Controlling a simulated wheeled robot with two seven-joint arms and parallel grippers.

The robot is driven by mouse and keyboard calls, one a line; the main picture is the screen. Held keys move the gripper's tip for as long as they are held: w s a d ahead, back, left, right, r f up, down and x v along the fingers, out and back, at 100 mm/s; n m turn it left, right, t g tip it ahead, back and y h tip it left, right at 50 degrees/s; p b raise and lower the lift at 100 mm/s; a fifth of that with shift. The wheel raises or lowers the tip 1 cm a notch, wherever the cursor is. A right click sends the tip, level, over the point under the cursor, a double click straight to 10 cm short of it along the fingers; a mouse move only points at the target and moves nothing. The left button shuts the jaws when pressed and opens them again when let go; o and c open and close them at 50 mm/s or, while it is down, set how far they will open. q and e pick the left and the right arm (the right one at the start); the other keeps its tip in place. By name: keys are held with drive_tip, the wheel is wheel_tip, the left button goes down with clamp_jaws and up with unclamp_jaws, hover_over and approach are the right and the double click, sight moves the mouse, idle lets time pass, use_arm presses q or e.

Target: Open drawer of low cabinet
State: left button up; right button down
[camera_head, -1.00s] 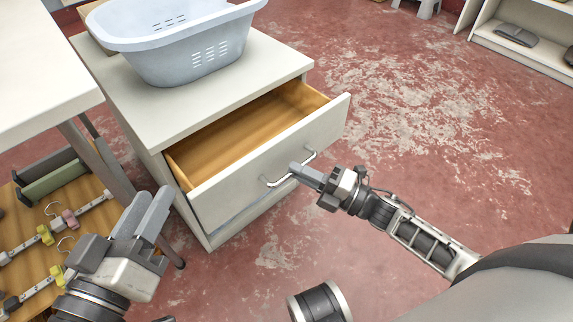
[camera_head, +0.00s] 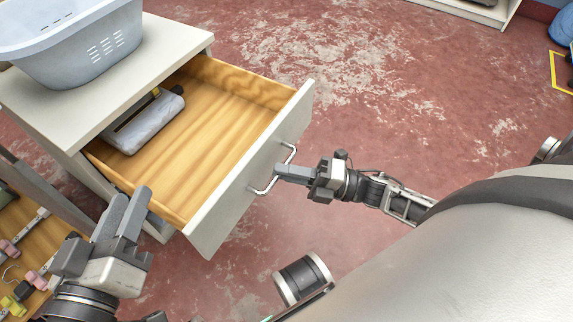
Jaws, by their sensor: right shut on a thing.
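The low cabinet (camera_head: 150,60) is white and stands at the upper left. Its drawer (camera_head: 205,140) is pulled well out, with a bare wooden inside and a white front panel. A grey object with a dark end (camera_head: 148,122) lies at the back of the drawer. My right gripper (camera_head: 283,171) is shut on the drawer's metal handle (camera_head: 288,152), on the outer side of the front. My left gripper (camera_head: 125,212) is in front of the drawer's left side, near its side wall. Its two fingers look close together, and whether they are shut is unclear.
A light blue laundry basket (camera_head: 75,50) stands on the cabinet top. At the lower left, a wooden surface (camera_head: 40,245) holds clip hangers. The worn red floor (camera_head: 400,90) is open to the right of the drawer.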

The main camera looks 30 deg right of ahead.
drive_tip(key=shift+d, duration=0.1)
use_arm(q)
drive_tip(key=shift+s, duration=0.1)
use_arm(e)
drive_tip(key=c, duration=1.5)
unclamp_jaws()
drive_tip(key=shift+s, duration=0.1)
use_arm(q)
drive_tip(key=shift+f+y+p, duration=0.2)
drive_tip(key=shift+y+p, duration=0.1)
drive_tip(key=shift+p, duration=0.05)
use_arm(e)
drive_tip(key=v, duration=1.6)
drive_tip(key=shift+r, duration=0.1)
use_arm(q)
drive_tip(key=shift+r, duration=0.15)
